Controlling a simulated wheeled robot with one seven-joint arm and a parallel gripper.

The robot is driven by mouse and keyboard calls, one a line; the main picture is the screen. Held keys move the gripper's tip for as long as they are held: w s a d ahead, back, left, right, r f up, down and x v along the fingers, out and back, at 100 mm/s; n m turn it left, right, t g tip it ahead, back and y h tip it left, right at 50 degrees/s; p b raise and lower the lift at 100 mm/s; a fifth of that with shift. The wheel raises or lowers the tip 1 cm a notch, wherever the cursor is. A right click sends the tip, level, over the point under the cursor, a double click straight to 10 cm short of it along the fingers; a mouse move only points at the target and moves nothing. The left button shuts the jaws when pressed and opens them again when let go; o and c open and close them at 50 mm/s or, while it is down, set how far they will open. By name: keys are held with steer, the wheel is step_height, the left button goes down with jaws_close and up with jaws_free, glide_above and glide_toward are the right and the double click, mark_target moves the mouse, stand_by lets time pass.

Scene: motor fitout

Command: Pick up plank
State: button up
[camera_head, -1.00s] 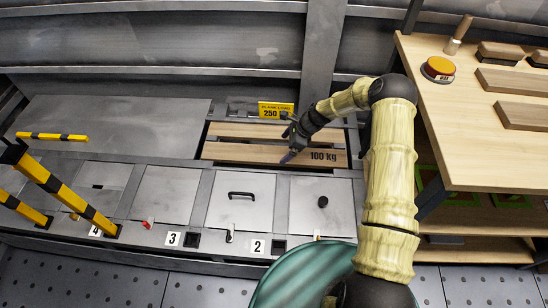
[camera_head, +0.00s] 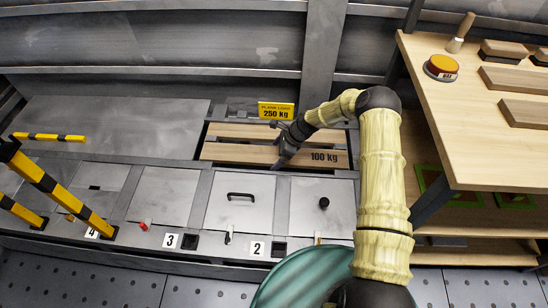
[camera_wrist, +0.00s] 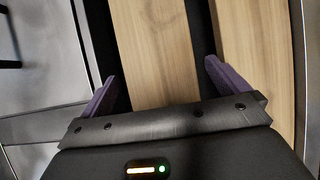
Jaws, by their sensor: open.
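Two light wooden planks lie side by side in a dark recess of the metal bench. The near plank (camera_head: 228,153) bears the marking "100 Kg"; the far plank (camera_head: 237,131) lies behind it. My gripper (camera_head: 281,162) is over the near plank, left of its marking, pointing down. In the wrist view, my gripper (camera_wrist: 160,74) is open, its purple fingers on either side of one plank (camera_wrist: 155,45), with nothing gripped. The second plank (camera_wrist: 250,60) lies to the right, past a dark gap. I cannot tell how far the fingertips are above the recess.
A yellow sign (camera_head: 276,110) reading "250 Kg" stands behind the planks. Metal lids, one with a black handle (camera_head: 241,196), lie in front. A wooden workbench (camera_head: 490,150) with an orange button (camera_head: 441,66) stands right. A yellow-black barrier (camera_head: 60,192) is left.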

steer(key=shift+c, duration=0.2)
steer(key=shift+r, duration=0.1)
steer(key=c, duration=1.4)
steer(key=shift+o, duration=0.2)
steer(key=shift+r, duration=0.1)
step_height(320, 180, up, 10)
steer(key=p, duration=0.2)
steer(key=shift+p, duration=0.4)
